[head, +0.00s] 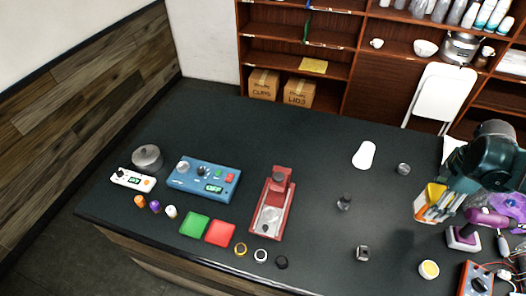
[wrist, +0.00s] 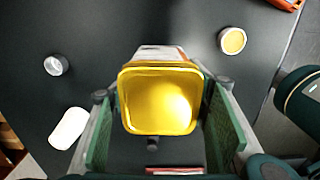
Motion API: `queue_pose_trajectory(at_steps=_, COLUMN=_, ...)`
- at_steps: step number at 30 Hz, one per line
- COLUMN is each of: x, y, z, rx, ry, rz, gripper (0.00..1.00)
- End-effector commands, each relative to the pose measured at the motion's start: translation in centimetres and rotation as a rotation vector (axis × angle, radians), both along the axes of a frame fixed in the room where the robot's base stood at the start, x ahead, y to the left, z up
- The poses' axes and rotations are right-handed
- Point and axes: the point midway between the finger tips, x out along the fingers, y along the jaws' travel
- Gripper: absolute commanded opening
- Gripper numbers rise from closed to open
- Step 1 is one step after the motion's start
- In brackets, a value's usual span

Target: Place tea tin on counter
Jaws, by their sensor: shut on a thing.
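A round yellow-topped container (head: 428,268), a small metal block (head: 362,253), a dark knob (head: 344,202), a metal cup (head: 403,168) and a white cylinder (head: 364,155) stand around. A purple tool (head: 463,238) and orange box (head: 475,280) crowd the right. Counter between the loose items is bare.

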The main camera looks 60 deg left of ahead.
Motion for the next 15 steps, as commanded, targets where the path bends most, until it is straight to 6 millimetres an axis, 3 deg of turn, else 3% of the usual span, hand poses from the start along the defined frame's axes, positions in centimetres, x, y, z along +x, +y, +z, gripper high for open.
queue_pose_trajectory(at_steps=8, x=-0.3, y=1.7, z=0.0, rx=0.000, ry=0.000, rz=0.003, gripper=0.32)
queue_pose_trajectory(at_steps=15, x=-1.3, y=6.5, z=0.1, rx=0.000, ry=0.000, rz=0.005, gripper=0.32)
